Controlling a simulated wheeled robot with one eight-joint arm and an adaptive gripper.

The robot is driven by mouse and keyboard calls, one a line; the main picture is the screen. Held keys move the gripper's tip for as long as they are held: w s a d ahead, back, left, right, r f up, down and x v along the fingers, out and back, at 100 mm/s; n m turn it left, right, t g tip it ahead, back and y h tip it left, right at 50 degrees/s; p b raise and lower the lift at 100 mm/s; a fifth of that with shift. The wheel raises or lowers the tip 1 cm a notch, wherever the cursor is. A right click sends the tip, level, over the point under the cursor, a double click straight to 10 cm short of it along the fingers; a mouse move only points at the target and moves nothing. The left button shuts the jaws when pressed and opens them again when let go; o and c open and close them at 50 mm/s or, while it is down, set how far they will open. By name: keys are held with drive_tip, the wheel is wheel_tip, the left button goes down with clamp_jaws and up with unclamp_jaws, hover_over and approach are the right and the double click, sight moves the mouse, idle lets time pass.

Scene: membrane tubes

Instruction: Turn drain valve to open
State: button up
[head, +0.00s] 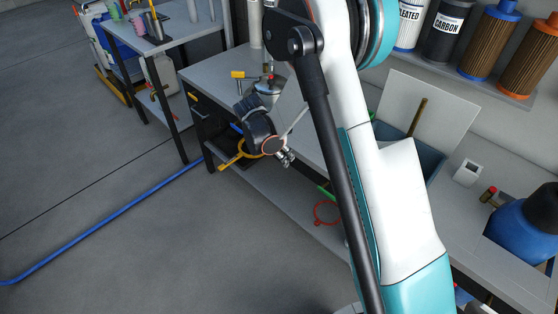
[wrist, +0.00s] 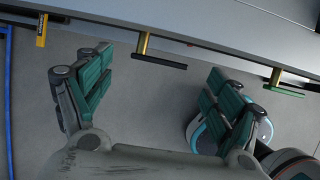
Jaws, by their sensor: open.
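In the wrist view my gripper (wrist: 160,68) is open and empty, its two green-padded fingers spread wide. Below a grey bench edge, a brass stem with a dark crossbar (wrist: 158,61) shows between the fingertips, with no visible contact. A yellow handle-like piece (wrist: 41,30) is at the upper left. I cannot tell which of these is the drain valve. In the head view my gripper (head: 286,157) is small and partly hidden, beside the workbench front.
The grey workbench (head: 208,72) carries a yellow-handled item (head: 238,74). A yellow ring-shaped item (head: 248,149) shows near my wrist, and a red ring (head: 326,212) near the lower shelf (head: 280,200). A blue hose (head: 100,235) crosses the open floor at left.

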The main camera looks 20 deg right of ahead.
drive_tip(key=b+x, duration=0.1)
drive_tip(key=x, duration=0.3)
drive_tip(key=shift+r, duration=0.1)
drive_tip(key=shift+c, duration=0.5)
drive_tip(key=c, duration=1)
